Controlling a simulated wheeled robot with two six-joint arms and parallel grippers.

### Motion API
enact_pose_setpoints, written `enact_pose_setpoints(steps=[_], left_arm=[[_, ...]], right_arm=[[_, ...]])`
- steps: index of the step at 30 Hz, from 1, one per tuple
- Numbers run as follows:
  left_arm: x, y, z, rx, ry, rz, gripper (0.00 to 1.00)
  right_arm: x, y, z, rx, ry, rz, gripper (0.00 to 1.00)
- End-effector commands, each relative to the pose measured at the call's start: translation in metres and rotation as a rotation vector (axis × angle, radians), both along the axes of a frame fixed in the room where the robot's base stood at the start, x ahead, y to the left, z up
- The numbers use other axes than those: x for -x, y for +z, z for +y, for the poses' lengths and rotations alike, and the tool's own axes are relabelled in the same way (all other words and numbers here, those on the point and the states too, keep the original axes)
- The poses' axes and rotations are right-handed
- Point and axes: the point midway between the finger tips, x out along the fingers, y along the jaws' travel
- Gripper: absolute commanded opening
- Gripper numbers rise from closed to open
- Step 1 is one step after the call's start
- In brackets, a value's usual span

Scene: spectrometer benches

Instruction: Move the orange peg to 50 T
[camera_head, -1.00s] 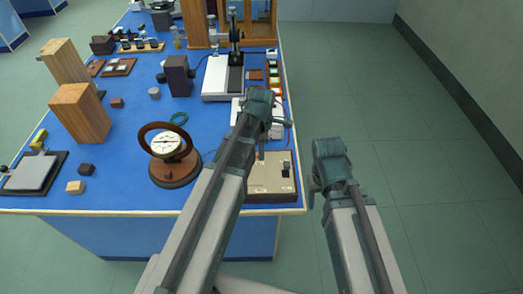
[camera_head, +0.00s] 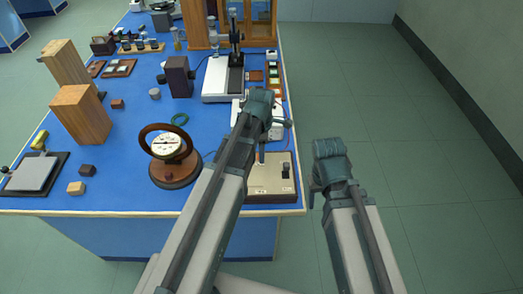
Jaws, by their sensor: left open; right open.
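I cannot pick out the orange peg or a 50 T mark at this size. A round dial instrument with a dark wooden ring (camera_head: 181,133) stands on a round wooden base (camera_head: 175,172) near the front of the blue bench. A beige panel box (camera_head: 270,185) with a small dark knob lies at the front right corner, partly behind my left arm. My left gripper (camera_head: 262,103) is over the bench's right side, beyond the box; it is open, its fingertips mostly hidden. My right gripper (camera_head: 329,165) is open and off the bench's right edge, over the floor.
A white instrument with a black column (camera_head: 222,78) stands further back, near a row of coloured blocks (camera_head: 274,85). Wooden blocks (camera_head: 80,113) and a grey-topped plate (camera_head: 33,172) are on the left. The floor (camera_head: 400,150) right of the bench is clear.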

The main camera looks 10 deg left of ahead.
Motion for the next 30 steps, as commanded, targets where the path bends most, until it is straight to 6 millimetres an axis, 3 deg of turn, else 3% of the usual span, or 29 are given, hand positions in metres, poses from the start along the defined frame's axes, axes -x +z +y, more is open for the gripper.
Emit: enact_pose_setpoints(steps=[24,30], left_arm=[[0.0,0.12,0.0,0.0,0.0,0.0,0.59],[0.0,0.132,0.0,0.0,0.0,0.0,0.59]], right_arm=[[0.0,0.12,0.0,0.0,0.001,0.0,0.57],[0.0,0.132,0.0,0.0,0.002,0.0,0.57]])
